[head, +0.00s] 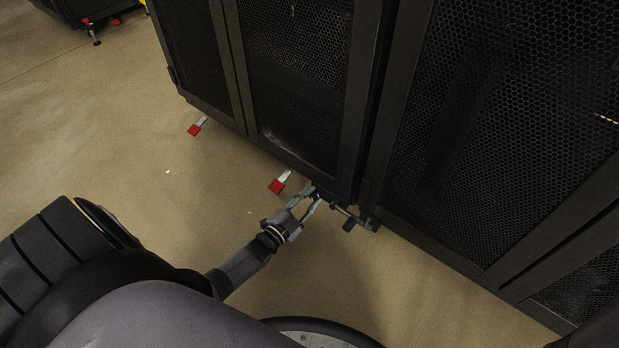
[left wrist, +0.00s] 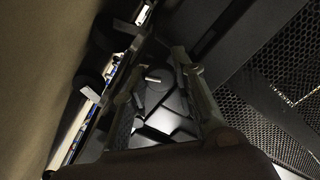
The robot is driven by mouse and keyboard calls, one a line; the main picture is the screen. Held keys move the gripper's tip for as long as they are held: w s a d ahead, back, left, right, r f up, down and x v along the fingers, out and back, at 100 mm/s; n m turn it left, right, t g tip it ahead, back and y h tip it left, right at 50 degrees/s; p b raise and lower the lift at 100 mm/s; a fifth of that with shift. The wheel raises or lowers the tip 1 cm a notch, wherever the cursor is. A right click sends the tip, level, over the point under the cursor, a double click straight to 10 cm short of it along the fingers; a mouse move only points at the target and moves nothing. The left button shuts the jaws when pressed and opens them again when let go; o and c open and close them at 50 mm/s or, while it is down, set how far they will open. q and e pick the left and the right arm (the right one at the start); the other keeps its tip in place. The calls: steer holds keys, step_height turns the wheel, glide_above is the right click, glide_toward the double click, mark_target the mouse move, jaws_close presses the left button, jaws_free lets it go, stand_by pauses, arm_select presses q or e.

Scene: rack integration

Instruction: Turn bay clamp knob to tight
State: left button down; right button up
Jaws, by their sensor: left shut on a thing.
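My left gripper (head: 316,195) reaches in low at the bottom front edge of the black mesh-door rack (head: 352,110). In the left wrist view my left gripper (left wrist: 158,72) has its two fingers on either side of a dark round knob (left wrist: 155,92) with a small pale pin, and it is shut on it. In the head view the fingers mostly hide the knob. Dark clamp hardware (head: 350,218) sticks out just right of the fingertips, under the rack corner. The knob's turn angle cannot be read. My right gripper is out of view.
Two red-tipped levers (head: 278,186) (head: 195,128) stick out from under the rack, one close left of my gripper. A second mesh-door rack (head: 500,130) stands to the right. Another dark unit (head: 75,12) is at the far top left. Open floor (head: 110,130) lies left.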

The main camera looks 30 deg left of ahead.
arm_select(q)
steer(key=shift+m, duration=1.1)
steer(key=c, duration=1.3)
jaws_free()
steer(key=s, duration=1.2)
steer(key=shift+a, duration=0.45)
